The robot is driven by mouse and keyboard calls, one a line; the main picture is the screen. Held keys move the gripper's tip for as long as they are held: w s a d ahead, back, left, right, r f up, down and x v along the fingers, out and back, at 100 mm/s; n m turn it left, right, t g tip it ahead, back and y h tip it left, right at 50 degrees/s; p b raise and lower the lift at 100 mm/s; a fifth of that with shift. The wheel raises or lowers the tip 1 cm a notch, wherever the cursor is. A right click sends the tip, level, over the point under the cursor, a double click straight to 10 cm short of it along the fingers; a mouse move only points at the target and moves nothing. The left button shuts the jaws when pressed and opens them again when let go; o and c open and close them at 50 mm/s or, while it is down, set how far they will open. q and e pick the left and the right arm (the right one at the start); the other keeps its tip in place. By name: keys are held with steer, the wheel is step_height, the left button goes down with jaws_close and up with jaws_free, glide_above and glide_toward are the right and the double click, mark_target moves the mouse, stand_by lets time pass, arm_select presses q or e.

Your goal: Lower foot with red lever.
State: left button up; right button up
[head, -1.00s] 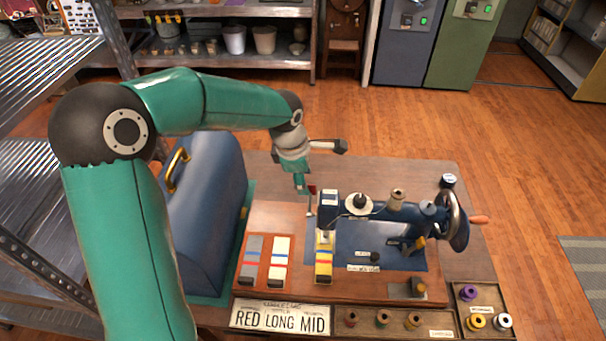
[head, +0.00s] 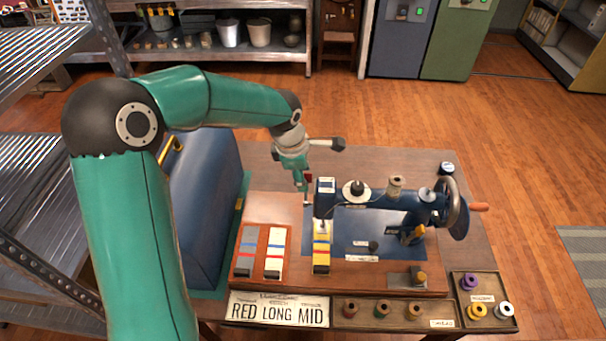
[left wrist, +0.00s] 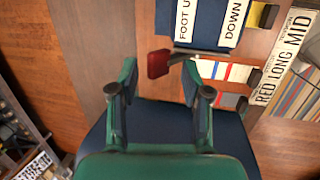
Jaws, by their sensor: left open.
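The blue sewing machine (head: 385,212) stands on a wooden base on the table. The red lever (head: 308,178) sticks out behind its left end. In the left wrist view the lever's red knob (left wrist: 158,64) sits on a metal arm, between the two fingertips of my left gripper (left wrist: 161,72); I cannot tell whether they touch it. White labels there read "FOOT U…" (left wrist: 186,20), partly cut off, and "DOWN" (left wrist: 233,22). In the head view my left gripper (head: 301,183) is open, pointing down beside the lever. The presser foot is not clearly visible. My right gripper is not in view.
A blue case (head: 207,205) stands left of the machine. Fabric strips (head: 274,250) lie on the base, one under the needle. A "RED LONG MID" sign (head: 278,311) and spool trays (head: 392,315) line the front. The handwheel (head: 457,207) is at the right.

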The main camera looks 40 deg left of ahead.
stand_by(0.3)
arm_select(q)
steer(key=s+d+b, duration=0.4)
steer(key=s+b, duration=0.2)
steer(key=shift+s+f, duration=0.25)
steer(key=shift+s, duration=0.1)
stand_by(1.4)
steer(key=shift+w+a+r, duration=0.1)
steer(key=shift+w+r, duration=0.15)
steer(key=shift+w, duration=0.05)
stand_by(0.4)
steer(key=shift+r, duration=0.15)
steer(key=p+v, duration=0.5)
steer(key=v, duration=0.2)
steer(key=shift+s+r, duration=0.15)
steer(key=shift+r, duration=0.2)
stand_by(1.0)
